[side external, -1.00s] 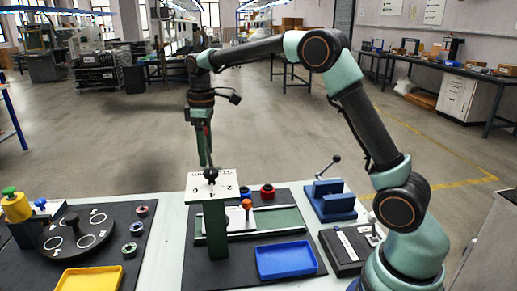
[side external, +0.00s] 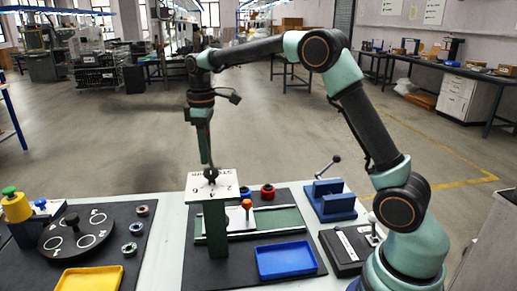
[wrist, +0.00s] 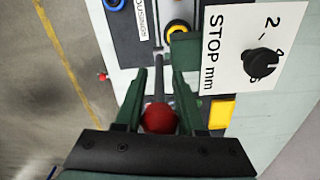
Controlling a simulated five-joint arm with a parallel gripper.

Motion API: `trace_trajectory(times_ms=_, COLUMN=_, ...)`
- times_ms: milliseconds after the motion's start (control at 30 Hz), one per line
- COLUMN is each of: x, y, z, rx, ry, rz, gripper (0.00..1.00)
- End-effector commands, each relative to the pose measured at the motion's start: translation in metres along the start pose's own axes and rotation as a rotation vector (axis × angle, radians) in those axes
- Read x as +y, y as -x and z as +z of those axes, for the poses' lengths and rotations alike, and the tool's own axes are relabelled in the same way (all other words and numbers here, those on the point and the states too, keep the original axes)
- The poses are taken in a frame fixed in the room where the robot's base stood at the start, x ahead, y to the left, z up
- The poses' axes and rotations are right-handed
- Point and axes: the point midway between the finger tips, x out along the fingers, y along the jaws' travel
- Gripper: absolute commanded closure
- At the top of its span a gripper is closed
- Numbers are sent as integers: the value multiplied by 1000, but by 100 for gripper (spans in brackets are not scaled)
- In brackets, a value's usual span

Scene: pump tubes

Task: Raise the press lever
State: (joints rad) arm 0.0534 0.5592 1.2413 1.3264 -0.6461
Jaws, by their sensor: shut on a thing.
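The press lever shows in the wrist view as a grey rod with a red ball knob (wrist: 160,119). My gripper (wrist: 161,85) is shut on this knob, with one dark green finger on each side, and the rod runs out between the fingers. In the side view my gripper (side external: 207,160) points down behind the green press post (side external: 216,232) and its white stop plate (side external: 226,187). The knob and lever cannot be made out there. The plate also shows close on the right in the wrist view (wrist: 226,75), with a black dial knob on it.
A blue tray (side external: 286,260) lies in front of the press, and a blue fixture (side external: 331,203) with a black-knobbed lever stands to the right. A black turntable (side external: 77,233) and a yellow tray (side external: 90,279) are at left. Red rings (side external: 267,191) lie behind the green rail.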

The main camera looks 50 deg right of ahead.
Motion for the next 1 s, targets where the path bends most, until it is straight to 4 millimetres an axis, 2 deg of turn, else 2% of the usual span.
trace_trajectory(times_ms=667, x=4, y=2, z=0, rx=12, ry=-6, rz=9, gripper=100)
trace_trajectory(times_ms=1000, x=5, y=4, z=8, rx=69, ry=-11, rz=54, gripper=100)
